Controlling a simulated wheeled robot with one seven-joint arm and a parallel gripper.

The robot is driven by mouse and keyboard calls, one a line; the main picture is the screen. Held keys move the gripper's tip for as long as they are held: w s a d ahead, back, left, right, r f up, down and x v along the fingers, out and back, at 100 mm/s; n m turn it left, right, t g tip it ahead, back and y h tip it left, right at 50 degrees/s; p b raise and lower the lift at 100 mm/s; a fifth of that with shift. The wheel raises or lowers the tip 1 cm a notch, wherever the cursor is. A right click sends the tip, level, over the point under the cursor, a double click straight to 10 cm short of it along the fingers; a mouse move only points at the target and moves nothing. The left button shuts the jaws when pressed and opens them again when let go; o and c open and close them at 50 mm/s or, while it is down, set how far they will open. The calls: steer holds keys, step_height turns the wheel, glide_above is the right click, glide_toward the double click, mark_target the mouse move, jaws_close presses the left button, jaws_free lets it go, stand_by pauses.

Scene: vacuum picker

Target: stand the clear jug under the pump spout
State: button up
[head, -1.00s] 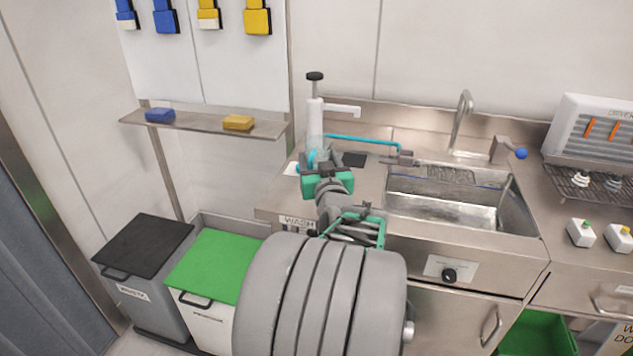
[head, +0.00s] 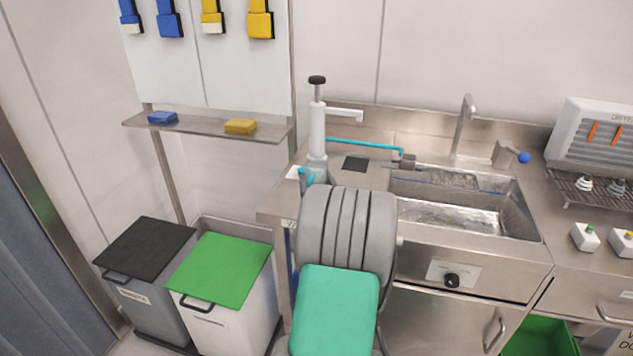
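The pump (head: 317,128) is a white upright cylinder with a black knob, at the back left of the steel counter. Its white spout (head: 346,115) points right, above a dark square pad (head: 355,164) with nothing visible on it. A clear, greyish shape with a cyan handle (head: 307,178), which looks like the jug, stands in front of the pump's base, left of the pad. Its lower part is hidden behind my arm, so I cannot tell how it rests. My gripper is hidden behind my own grey and green arm links.
A tap (head: 464,125) stands behind the sink. A shelf (head: 200,126) holds a blue and a yellow sponge. Black-lidded (head: 145,248) and green-lidded (head: 222,270) bins stand at left.

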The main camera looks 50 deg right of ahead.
steer(key=o, duration=1.4)
steer(key=shift+c, duration=0.2)
steer(key=shift+r, duration=0.1)
